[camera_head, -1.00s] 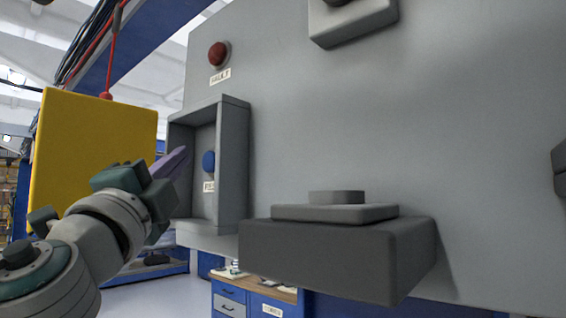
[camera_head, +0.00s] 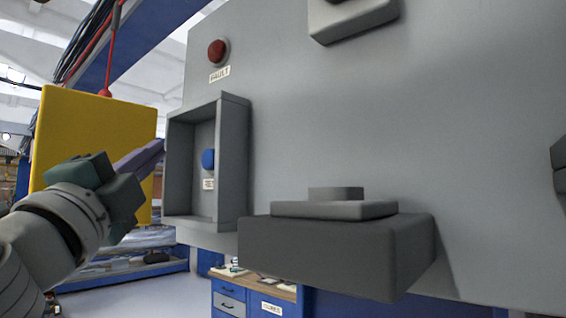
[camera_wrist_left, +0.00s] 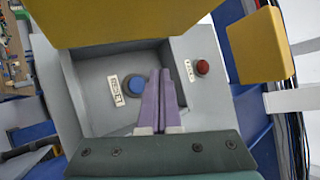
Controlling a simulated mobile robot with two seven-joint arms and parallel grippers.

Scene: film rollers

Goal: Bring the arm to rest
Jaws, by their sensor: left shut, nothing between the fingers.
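My left gripper (camera_head: 155,152) is in the head view at the left, its purple fingers pointing at the grey recessed box (camera_head: 233,160) on the panel. The fingertips are just left of the box's left wall. In the left wrist view the purple fingers (camera_wrist_left: 159,84) are together with nothing between them. A blue button (camera_head: 208,159) with a white label sits inside the box. It also shows in the left wrist view (camera_wrist_left: 137,86), just beside the fingertips; I see no clear contact. My right gripper is not in view.
A red button (camera_head: 218,51) with a label is above the box on the grey panel (camera_head: 400,120). A dark block (camera_head: 330,255) juts out at lower middle. A yellow box (camera_head: 100,125) hangs behind my left arm. A blue drawer cabinet (camera_head: 230,295) stands below.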

